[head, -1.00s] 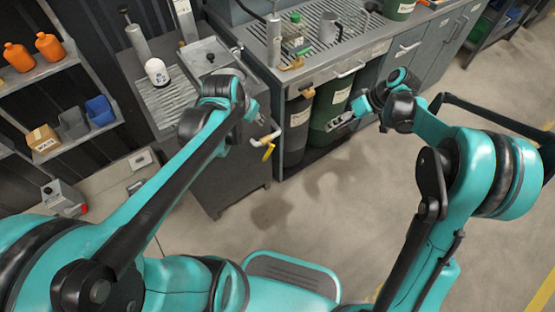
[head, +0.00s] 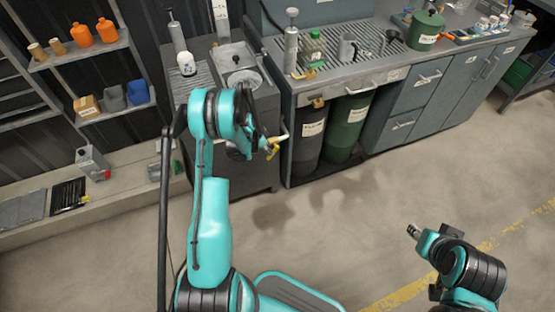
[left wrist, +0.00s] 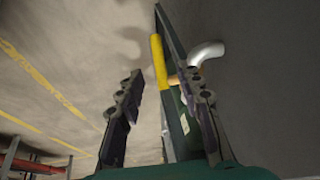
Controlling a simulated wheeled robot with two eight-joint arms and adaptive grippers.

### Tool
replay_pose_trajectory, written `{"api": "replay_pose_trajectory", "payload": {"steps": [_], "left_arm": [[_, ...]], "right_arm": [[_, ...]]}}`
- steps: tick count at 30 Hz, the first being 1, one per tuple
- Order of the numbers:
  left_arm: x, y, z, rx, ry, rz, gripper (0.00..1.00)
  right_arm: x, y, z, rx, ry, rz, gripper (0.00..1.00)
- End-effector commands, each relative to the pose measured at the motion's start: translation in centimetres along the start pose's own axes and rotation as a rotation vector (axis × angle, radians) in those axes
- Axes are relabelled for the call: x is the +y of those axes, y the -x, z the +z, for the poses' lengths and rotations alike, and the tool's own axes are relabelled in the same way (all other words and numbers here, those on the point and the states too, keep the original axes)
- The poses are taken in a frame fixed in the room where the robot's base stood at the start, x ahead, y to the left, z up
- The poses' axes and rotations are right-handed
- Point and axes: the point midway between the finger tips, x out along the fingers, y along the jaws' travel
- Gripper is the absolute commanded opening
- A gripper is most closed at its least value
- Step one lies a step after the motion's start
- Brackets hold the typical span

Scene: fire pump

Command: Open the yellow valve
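The yellow valve handle (head: 272,149) is on a pale pipe at the front of the grey sink cabinet, left of the dark cylinder. In the left wrist view the yellow handle (left wrist: 159,62) lies between my open fingers, closer to the right one. I cannot tell whether either finger touches it. My left gripper (head: 258,144) is beside the valve in the head view, partly hidden by its own wrist; its two fingers (left wrist: 162,80) stand apart in the wrist view. My right gripper (head: 413,231) is over open floor at the lower right, away from the valve; its finger opening is unclear.
A silver pipe elbow (left wrist: 207,52) is just right of the handle in the wrist view. A dark cylinder (head: 308,135) and a green cylinder (head: 347,127) stand under the counter. Shelves with orange bottles (head: 94,32) are at the left. The floor (head: 350,215) is clear.

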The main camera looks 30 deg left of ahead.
Motion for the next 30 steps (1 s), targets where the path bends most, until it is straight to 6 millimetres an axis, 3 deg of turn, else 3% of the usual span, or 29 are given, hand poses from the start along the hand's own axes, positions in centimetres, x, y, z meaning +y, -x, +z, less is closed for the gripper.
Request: {"api": "replay_pose_trajectory", "payload": {"steps": [18,29,30], "left_arm": [[0.0,-8.1,0.5,0.001,-0.009,0.003,0.36],[-0.1,-8.5,0.5,0.001,-0.008,0.003,0.36],[-0.1,-8.5,0.5,0.001,-0.008,0.003,0.25]], "right_arm": [[0.3,-2.4,2.2,0.012,-0.009,0.010,0.36],[0.3,-2.4,2.2,0.011,-0.009,0.010,0.36],[0.3,-2.4,2.2,0.011,-0.009,0.010,0.36]]}}
